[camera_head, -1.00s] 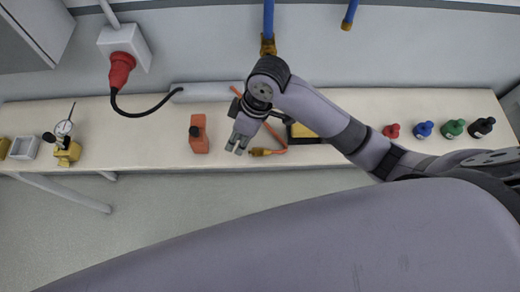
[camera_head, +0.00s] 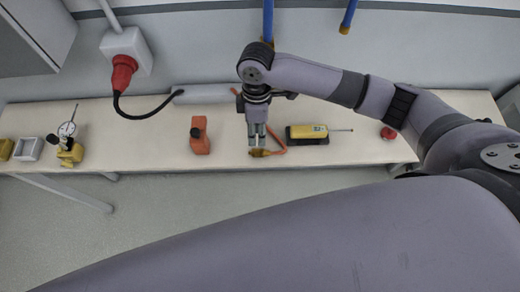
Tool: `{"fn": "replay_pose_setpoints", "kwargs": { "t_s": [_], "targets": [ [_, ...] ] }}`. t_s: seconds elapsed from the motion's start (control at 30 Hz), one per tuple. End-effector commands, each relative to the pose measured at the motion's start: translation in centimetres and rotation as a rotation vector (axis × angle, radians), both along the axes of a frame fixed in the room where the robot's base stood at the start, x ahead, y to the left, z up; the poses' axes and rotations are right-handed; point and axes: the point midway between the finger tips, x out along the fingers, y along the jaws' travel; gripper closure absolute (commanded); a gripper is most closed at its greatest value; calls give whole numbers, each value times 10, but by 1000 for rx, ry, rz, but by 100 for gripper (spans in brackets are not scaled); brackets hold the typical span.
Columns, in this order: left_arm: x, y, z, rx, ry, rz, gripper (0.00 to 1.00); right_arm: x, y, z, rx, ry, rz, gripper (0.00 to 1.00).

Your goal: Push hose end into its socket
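An orange hose (camera_head: 283,146) lies on the white bench, with its brass end (camera_head: 260,153) near the front edge. My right gripper (camera_head: 257,142) points down just above the brass end, its two fingers apart. I cannot tell whether the fingertips touch the brass end. A blue pipe (camera_head: 268,18) comes down the wall behind my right arm; its lower end is mostly hidden. A second blue pipe (camera_head: 349,12) with a brass tip (camera_head: 345,29) hangs to its right. I cannot tell which one holds the socket. My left gripper is out of view.
On the bench (camera_head: 160,150) stand an orange bottle-like block (camera_head: 199,136), a yellow device (camera_head: 307,133), a dial gauge (camera_head: 68,140) and a red knob-like item (camera_head: 389,133). A red plug (camera_head: 123,72) with a black cable is on the wall.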

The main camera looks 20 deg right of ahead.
Motion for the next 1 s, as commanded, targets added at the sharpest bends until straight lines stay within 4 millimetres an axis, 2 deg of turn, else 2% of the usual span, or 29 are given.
{"fn": "replay_pose_setpoints", "kwargs": {
  "t_s": [0.13,0.37,0.53,0.63,0.93,1.0],
  "targets": [
    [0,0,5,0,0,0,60,-4,2,-21,1,2,1,74],
    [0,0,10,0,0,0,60,-6,1,-36,0,1,1,74],
    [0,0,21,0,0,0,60,-11,-3,-60,-1,3,0,74],
    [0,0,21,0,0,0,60,-13,-2,-74,-1,0,1,74],
    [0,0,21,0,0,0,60,-13,-1,-82,1,-2,2,74],
    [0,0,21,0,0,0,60,-13,-1,-82,1,-2,2,78]
  ]
}}
